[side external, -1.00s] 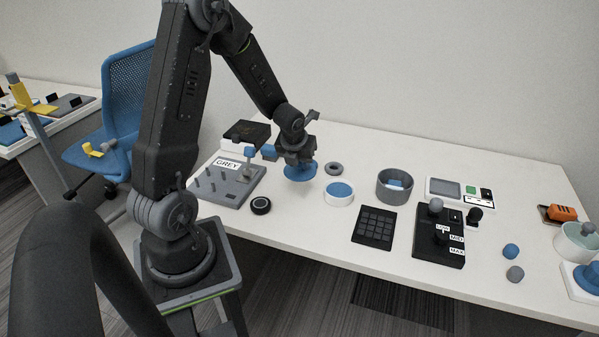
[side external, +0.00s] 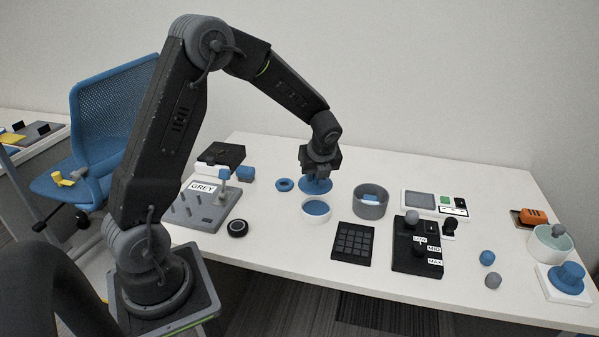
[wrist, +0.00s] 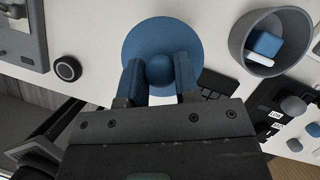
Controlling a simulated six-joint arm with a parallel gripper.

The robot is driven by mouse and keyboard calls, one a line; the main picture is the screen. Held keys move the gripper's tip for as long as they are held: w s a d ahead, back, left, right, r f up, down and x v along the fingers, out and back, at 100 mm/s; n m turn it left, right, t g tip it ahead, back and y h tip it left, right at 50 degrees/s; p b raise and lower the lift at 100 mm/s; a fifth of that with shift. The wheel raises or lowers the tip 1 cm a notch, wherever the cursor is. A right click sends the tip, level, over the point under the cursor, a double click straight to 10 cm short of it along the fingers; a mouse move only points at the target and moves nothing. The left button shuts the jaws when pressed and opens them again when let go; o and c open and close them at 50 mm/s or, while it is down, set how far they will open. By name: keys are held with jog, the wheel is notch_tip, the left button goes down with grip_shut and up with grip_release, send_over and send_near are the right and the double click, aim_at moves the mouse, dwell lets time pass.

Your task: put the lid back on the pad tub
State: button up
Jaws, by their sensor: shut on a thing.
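The lid (side external: 316,188) is a blue disc with a round knob. My gripper (side external: 319,176) is shut on its knob and holds it above the table. In the wrist view the lid (wrist: 163,40) spreads out beyond my gripper (wrist: 160,75), with one finger on each side of the knob. In the wrist view the lid and gripper hide most or all of the tub.
A grey bowl (side external: 370,211) holding small things stands right of the tub. A black keypad (side external: 353,244) and a black control box (side external: 417,258) lie in front and to the right. A blue ring (side external: 285,184) lies to the left, with a black dial (side external: 238,228) nearer the front.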

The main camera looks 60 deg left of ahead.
aim_at(319, 186)
jog(key=shift+w+d+f, duration=0.15)
jog(key=shift+d, duration=0.05)
jog(key=shift+f, duration=3)
jog(key=shift+f, duration=0.15)
jog(key=o, duration=1.5)
jog(key=shift+r, duration=3.5)
jog(key=shift+c, duration=0.3)
